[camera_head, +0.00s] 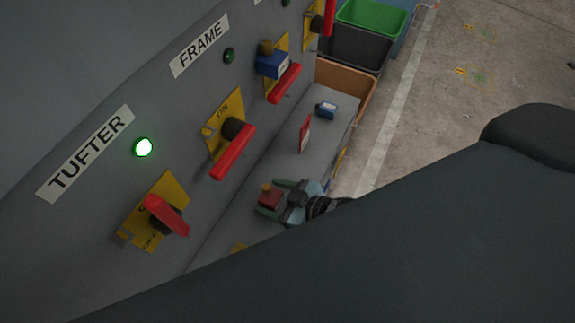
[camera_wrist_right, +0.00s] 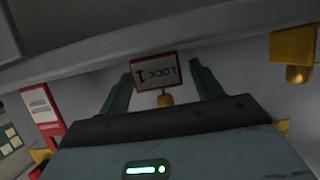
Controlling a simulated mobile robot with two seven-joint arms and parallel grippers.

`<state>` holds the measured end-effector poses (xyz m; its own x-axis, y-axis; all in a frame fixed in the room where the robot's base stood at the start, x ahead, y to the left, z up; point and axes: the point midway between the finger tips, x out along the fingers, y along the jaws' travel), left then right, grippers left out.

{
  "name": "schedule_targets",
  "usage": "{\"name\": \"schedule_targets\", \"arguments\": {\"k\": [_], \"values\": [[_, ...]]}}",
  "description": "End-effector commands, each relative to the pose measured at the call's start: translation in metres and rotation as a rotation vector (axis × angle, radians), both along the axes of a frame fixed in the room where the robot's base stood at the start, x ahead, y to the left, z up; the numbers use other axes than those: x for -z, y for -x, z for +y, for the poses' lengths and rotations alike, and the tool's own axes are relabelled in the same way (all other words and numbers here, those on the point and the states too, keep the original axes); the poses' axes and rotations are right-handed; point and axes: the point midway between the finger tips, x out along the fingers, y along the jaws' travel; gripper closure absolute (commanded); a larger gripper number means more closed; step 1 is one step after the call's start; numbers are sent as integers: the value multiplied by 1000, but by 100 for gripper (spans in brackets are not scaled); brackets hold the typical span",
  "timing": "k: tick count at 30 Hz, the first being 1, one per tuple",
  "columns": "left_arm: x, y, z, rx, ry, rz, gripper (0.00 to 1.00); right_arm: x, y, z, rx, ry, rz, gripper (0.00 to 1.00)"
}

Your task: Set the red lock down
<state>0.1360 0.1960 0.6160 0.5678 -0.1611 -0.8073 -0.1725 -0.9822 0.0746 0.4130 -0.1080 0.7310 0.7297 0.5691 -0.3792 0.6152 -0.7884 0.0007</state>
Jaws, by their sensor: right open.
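The red lock (camera_head: 269,199) sits low by the grey ledge, below the panel, with a brass-coloured knob on it. In the wrist view its white face (camera_wrist_right: 156,71) has a red border and reads "LOCK 1" upside down. My right gripper (camera_head: 267,197) is open, its green fingers on either side of the lock. In the wrist view the fingers (camera_wrist_right: 157,76) stand apart with the lock between their tips. I cannot tell whether they touch it. My left gripper is not in view.
The grey panel carries red handles on yellow plates (camera_head: 232,151) and a lit green lamp (camera_head: 144,147). A blue block (camera_head: 326,110) and a red tag (camera_head: 305,133) are on the ledge. A yellow block (camera_wrist_right: 292,47) shows right.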

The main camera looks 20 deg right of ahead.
Motion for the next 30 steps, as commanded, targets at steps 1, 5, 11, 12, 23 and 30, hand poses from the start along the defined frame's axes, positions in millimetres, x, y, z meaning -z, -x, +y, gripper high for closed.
{"name": "schedule_targets", "arguments": {"k": [1, 5, 11, 12, 23, 30], "values": [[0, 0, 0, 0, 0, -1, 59, -1, 0, 0, 0, 0, 0, 35], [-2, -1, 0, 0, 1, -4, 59, -4, 3, -3, 0, 1, 1, 35], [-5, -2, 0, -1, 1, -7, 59, -16, 27, -21, -1, 2, 3, 35], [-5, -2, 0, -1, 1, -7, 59, -19, 33, -26, 0, 3, 4, 35], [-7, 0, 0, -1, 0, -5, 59, -42, 76, -59, 0, 1, 2, 35], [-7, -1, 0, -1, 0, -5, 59, -48, 87, -68, 0, 1, 1, 35]]}}
